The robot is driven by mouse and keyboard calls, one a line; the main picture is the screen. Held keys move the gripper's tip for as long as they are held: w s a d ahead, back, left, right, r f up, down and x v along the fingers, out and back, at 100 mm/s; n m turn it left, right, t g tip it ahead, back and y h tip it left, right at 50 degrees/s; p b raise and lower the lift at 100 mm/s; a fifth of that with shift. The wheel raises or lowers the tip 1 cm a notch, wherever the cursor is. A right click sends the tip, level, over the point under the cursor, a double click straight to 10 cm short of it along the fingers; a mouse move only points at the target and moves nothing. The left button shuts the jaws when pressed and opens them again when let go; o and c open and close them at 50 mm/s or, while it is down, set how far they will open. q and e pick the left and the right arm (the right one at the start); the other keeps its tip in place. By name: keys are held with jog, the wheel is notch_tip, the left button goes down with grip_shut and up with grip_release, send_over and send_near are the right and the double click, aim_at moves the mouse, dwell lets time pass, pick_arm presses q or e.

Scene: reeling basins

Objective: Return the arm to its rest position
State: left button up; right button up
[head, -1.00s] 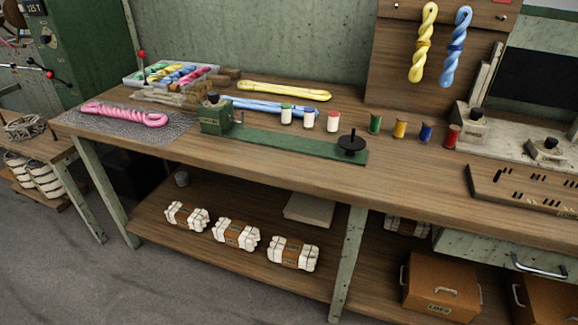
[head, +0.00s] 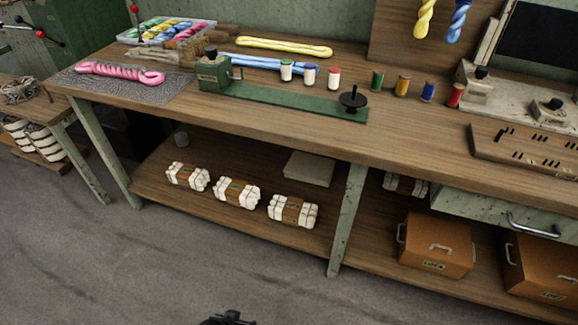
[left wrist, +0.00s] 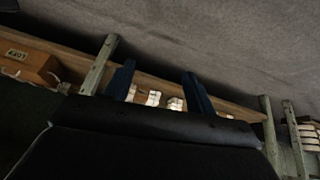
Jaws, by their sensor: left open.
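My left gripper (left wrist: 158,70) shows in the left wrist view with its two dark blue fingers spread apart and nothing between them. Beyond the fingers, the white bundles (left wrist: 153,98) on the bench's lower shelf appear at a distance, with grey floor above them in that picture. In the head view, a small dark part of mine pokes in at the bottom edge over the floor, clear of the bench; most of the arm is out of view. My right gripper is in neither view.
A wooden bench (head: 240,112) spans the head view, with a pink skein (head: 120,73), a green fixture (head: 290,103) and several thread spools on top. Its lower shelf holds white bundles (head: 237,192) and brown boxes (head: 437,245). The floor (head: 190,270) in front is clear.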

pick_arm(q)
jog(key=s+d+f+t+h, duration=0.25)
jog(key=d+f, duration=0.65)
jog(key=f, duration=0.5)
jog(key=s+a+r+g+y+p, duration=0.1)
jog(key=a+r+p, duration=0.2)
jog(key=r, duration=1)
jog(key=s+a+r+g+p, duration=0.1)
jog(key=r+p, duration=0.5)
jog(key=r, duration=0.6)
jog(key=s+a+r+g+y+p, duration=0.1)
jog(key=a+r+g+p, duration=0.2)
jog(key=r, duration=1)
jog(key=shift+s+a+r+y+p, duration=0.2)
jog(key=shift+a+r+y+p, duration=0.15)
jog(key=shift+a+p, duration=0.55)
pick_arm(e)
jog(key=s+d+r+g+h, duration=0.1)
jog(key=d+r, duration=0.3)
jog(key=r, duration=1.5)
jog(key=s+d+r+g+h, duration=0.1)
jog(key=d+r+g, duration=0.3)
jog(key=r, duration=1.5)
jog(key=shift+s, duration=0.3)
pick_arm(q)
jog(key=shift+g, duration=0.25)
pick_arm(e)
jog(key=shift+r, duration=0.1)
